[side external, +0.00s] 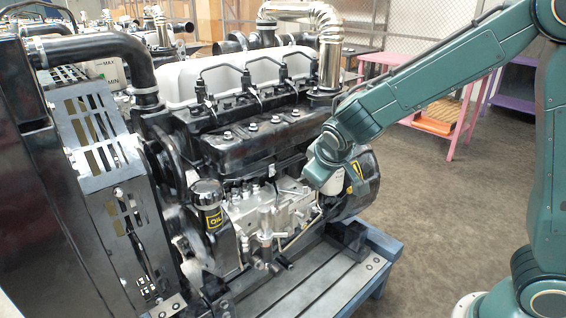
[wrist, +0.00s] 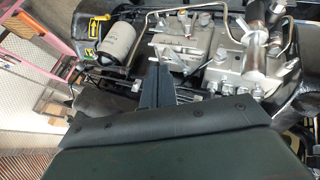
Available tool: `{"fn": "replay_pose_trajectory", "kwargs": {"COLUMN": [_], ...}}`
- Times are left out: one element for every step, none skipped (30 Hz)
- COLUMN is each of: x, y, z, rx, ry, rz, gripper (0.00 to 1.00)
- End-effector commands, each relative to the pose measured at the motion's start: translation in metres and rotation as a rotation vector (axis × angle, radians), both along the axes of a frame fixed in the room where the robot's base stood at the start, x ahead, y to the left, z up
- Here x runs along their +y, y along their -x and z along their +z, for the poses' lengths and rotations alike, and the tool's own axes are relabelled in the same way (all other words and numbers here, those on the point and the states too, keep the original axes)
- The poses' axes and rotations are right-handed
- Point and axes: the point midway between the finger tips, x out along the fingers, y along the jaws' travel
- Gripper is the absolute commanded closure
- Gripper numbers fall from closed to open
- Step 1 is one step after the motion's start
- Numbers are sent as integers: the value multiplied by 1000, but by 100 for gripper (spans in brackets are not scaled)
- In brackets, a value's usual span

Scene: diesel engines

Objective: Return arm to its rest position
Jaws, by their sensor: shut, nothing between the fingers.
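My green arm reaches in from the right in the side external view. My gripper (side external: 287,186) is small there and sits close in front of the diesel engine (side external: 240,135), by the silver injection pump (side external: 275,212). In the wrist view my gripper (wrist: 154,75) shows as a dark narrow shape, shut and empty, pointing at the pump (wrist: 195,45). I cannot tell whether the fingertips touch the pump. A white filter (wrist: 121,47) is just left of it in the wrist view.
The engine stands on a blue-framed bench (side external: 375,262). A black oil cap (side external: 208,192) is at the engine's near side. A black radiator (side external: 40,170) stands at left. A pink table (side external: 455,135) is behind my arm. The floor (side external: 430,215) between bench and arm base is clear.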

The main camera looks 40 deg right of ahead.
Motion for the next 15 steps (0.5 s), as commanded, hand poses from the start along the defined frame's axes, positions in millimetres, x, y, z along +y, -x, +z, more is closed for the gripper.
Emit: {"fn": "replay_pose_trajectory", "kwargs": {"x": [0, 0, 0, 0, 0, 0, 0, 0, 0, 0, -1, -1, -2, -2, -3], "y": [0, 0, 0, 0, 0, 0, 0, 0, 0, 1, 1, 3, 4, 5, 8], "z": [0, 0, 0, 0, 0, 0, 0, 0, 0, 1, 1, 3, 4, 6, 9], "rx": [0, 0, 0, 0, 0, 0, 0, 0, 0, 0, 0, -1, 0, -1, -2], "ry": [0, 0, 0, 0, 0, 0, 0, 0, -1, -3, -5, -9, -13, -17, -27], "rz": [0, 0, 0, 0, 0, 0, 0, 0, 0, -1, -2, -3, -5, -7, -10], "gripper": [100, 100, 100, 100, 100, 100, 100, 100, 100, 100, 100, 100, 100, 100, 100]}}
